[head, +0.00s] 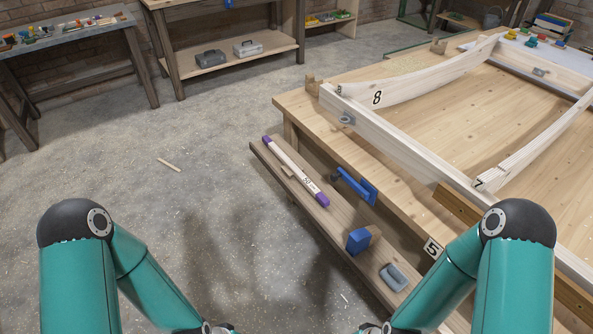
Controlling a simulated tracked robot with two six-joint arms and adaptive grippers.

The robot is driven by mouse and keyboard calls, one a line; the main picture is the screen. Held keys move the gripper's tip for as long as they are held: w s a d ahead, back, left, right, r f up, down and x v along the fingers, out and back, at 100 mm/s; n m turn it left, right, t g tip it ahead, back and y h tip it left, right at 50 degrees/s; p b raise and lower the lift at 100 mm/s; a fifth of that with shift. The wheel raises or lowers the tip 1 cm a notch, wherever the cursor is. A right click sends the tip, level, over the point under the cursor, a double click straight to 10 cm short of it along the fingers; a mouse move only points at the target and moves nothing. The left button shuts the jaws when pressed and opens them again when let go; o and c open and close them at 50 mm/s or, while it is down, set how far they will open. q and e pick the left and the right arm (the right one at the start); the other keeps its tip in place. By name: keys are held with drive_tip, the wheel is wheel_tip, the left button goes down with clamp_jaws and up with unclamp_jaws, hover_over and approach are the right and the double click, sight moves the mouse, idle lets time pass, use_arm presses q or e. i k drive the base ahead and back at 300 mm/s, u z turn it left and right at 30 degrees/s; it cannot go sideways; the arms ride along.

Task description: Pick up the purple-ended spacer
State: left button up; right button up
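The purple-ended spacer (296,170) is a pale wooden bar with a purple block at each end and dark marking near its middle. It lies lengthwise on the narrow wooden shelf (329,232) along the side of the workbench. Both of my arms show at the bottom of the head view, one at the left and one at the right, bent downward. Their grippers are below the frame, so I cannot see their fingers. Nothing covers the spacer.
Beside the spacer are a blue clamp-like tool (353,186), a blue block (358,240) and a grey object (394,277). The workbench (420,130) bears a pale wooden frame (400,143). A small stick (169,165) lies on the floor. The floor left of the shelf is otherwise largely clear.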

sight(290, 168)
drive_tip(key=z, duration=1.7)
drive_tip(key=i, duration=0.1)
drive_tip(key=u, duration=3.4)
drive_tip(key=i, duration=2.95)
drive_tip(key=z, duration=2.75)
